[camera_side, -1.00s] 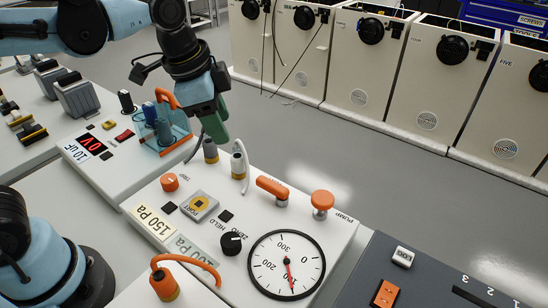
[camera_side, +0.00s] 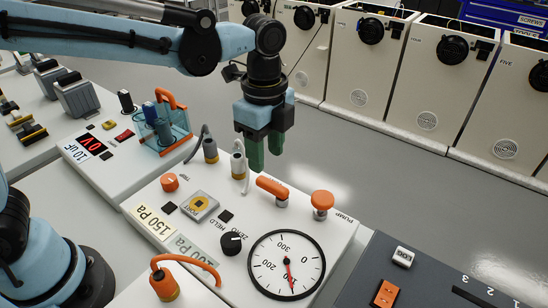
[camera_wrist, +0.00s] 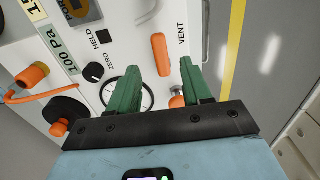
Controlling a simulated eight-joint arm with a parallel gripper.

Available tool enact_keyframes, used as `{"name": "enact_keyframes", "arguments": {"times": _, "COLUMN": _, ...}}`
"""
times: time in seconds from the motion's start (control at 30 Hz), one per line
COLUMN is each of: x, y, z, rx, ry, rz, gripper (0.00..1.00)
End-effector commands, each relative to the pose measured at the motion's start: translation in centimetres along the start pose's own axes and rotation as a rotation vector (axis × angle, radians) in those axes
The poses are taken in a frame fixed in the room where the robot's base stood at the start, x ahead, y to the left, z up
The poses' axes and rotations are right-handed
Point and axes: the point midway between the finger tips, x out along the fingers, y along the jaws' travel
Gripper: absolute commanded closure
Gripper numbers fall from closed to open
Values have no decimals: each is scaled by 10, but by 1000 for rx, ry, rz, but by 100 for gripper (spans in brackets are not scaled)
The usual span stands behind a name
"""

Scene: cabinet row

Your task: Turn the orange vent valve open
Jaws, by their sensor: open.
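The orange vent valve (camera_side: 272,188) is a bar-shaped handle on a short metal stem, on the white panel's far side. In the wrist view the orange handle (camera_wrist: 160,55) lies beside the word VENT, ahead of the fingers. My gripper (camera_side: 264,160) points down with green fingers, above and slightly behind the handle in the side view, not touching it. In the wrist view my gripper (camera_wrist: 159,75) is open and empty, with the handle's near end close to the gap between the fingertips.
An orange pump knob (camera_side: 322,199) stands right of the valve. A round gauge (camera_side: 286,265), a black zero knob (camera_side: 231,243) and an orange hose (camera_side: 190,262) are nearer. Grey and white plugs with cables (camera_side: 238,160) stand left of my gripper. White cabinets (camera_side: 360,65) line the floor behind.

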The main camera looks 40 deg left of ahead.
Motion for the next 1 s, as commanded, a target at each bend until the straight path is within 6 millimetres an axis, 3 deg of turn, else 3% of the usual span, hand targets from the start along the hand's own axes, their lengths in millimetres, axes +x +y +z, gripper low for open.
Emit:
{"name": "enact_keyframes", "arguments": {"times": 0.2, "x": 35, "y": 0, "z": 0, "rx": -1, "ry": 0, "rz": -1, "gripper": 51}}
{"name": "enact_keyframes", "arguments": {"times": 0.4, "x": 56, "y": 0, "z": 0, "rx": -1, "ry": 0, "rz": -1, "gripper": 51}}
{"name": "enact_keyframes", "arguments": {"times": 0.83, "x": 64, "y": 0, "z": 0, "rx": -2, "ry": 0, "rz": -1, "gripper": 51}}
{"name": "enact_keyframes", "arguments": {"times": 0.87, "x": 64, "y": 0, "z": 0, "rx": -2, "ry": 0, "rz": -1, "gripper": 53}}
{"name": "enact_keyframes", "arguments": {"times": 1.0, "x": 64, "y": 0, "z": 0, "rx": -2, "ry": 0, "rz": -1, "gripper": 74}}
